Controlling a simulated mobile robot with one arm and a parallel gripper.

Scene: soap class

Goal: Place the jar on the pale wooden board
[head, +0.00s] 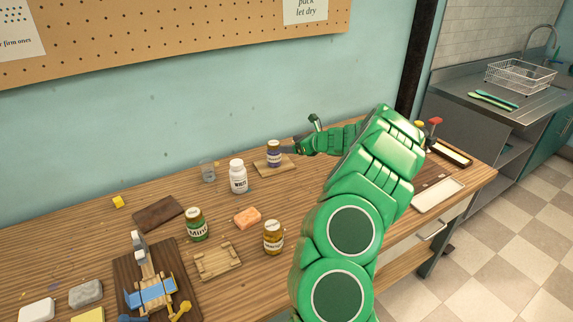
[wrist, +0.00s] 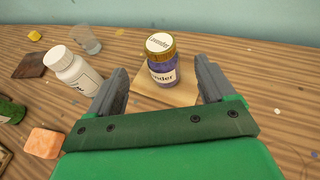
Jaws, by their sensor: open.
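A small jar of purple contents with a gold lid and a lavender label (head: 273,153) stands upright on a small pale wooden board (head: 288,163) near the back of the bench. In the wrist view the jar (wrist: 162,75) stands on the board (wrist: 182,97), ahead of and between my finger tips. My gripper (head: 296,148) is open beside the jar's right side in the head view. In the wrist view its two fingers (wrist: 161,72) are spread with a gap on either side of the jar. No grip on the jar shows.
A white bottle (head: 238,177) and a clear glass (head: 208,172) stand left of the board. A green mint jar (head: 196,225), a yellow-brown jar (head: 273,237), an orange block (head: 247,218) and a slatted wooden piece (head: 217,261) lie nearer. A dark brown board (head: 158,214) is left.

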